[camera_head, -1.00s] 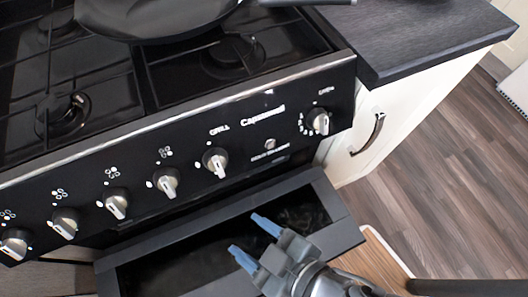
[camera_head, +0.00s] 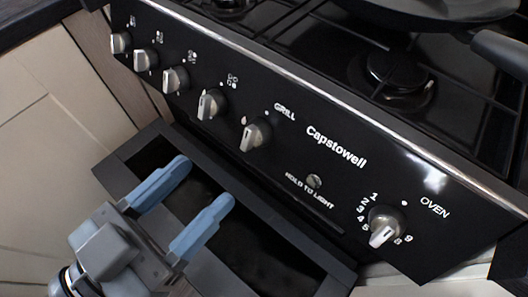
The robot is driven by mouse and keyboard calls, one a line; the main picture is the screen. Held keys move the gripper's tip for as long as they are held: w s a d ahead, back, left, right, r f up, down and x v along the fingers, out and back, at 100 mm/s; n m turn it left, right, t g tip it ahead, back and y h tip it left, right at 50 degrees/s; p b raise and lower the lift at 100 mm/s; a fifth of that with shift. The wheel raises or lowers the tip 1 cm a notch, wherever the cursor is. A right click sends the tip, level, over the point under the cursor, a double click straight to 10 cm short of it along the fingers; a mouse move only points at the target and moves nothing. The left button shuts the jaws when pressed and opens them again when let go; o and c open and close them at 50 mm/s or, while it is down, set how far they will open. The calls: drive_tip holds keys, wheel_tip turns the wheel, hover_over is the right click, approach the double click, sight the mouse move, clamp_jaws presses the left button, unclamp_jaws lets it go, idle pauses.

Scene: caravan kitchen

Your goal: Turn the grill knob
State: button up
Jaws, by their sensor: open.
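The grill knob (camera_head: 256,134) is a silver knob on the black cooker panel, just left of the "GRILL" label. Its pointer part is upright to slightly tilted. My gripper (camera_head: 208,196) is open and empty, with two blue fingers pointing up and to the right. It is below and to the left of the grill knob, in front of the open drawer-like compartment under the panel. The fingers appear apart from the knob; the exact depth gap is hard to tell.
Several similar burner knobs (camera_head: 176,79) run to the left of the grill knob. The oven knob (camera_head: 385,227) is at the right. The open compartment (camera_head: 300,256) juts out below the panel. A black pan (camera_head: 430,10) sits on the hob above.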

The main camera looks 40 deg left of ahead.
sight(245, 143)
drive_tip(key=w, duration=0.7)
drive_tip(key=shift+w+d, duration=0.3)
drive_tip(key=shift+d, duration=0.05)
drive_tip(key=shift+c, duration=0.2)
drive_tip(key=c, duration=1)
